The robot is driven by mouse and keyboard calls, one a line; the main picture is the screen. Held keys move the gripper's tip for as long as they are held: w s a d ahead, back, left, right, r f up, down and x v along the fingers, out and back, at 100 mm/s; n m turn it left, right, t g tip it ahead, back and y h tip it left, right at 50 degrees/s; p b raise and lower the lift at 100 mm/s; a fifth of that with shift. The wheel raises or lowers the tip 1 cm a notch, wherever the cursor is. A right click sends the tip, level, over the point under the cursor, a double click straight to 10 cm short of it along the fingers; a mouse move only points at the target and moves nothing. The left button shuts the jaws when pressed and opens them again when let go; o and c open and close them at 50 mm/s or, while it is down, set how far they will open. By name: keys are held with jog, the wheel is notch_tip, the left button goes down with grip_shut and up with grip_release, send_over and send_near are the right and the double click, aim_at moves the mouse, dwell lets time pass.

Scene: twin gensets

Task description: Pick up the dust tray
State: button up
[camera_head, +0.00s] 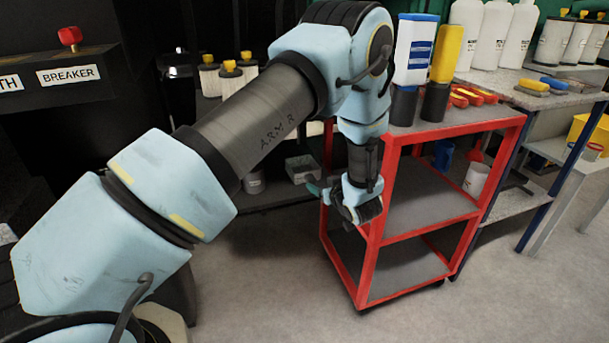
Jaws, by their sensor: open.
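A small grey open-topped tray (302,169), which looks like the dust tray, rests on a dark low surface left of the red cart. My gripper (322,193) is at the end of my downward-bent forearm, by the cart's left front post. It is open and looks empty, though my wrist hides part of the jaws. The tray is a little behind and to the left of my gripper, apart from it in the picture. The depth gap between them is hard to judge.
The red cart (371,250) stands close to my wrist, with bottles and red-handled tools on top. A white cup (476,180) is on its middle shelf. Yellow-capped canisters (229,79) stand behind my arm. A grey bench (522,92) is at right. Floor in front is clear.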

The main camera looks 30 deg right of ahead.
aim_at(313, 180)
jog(key=shift+a+r+x, duration=0.1)
jog(key=shift+a+x, duration=0.05)
jog(key=shift+x, duration=1.4)
jog(key=shift+a+r+x, duration=0.1)
jog(key=shift+x, duration=1.5)
jog(key=shift+w, duration=0.1)
jog(key=shift+c, duration=0.2)
grip_shut()
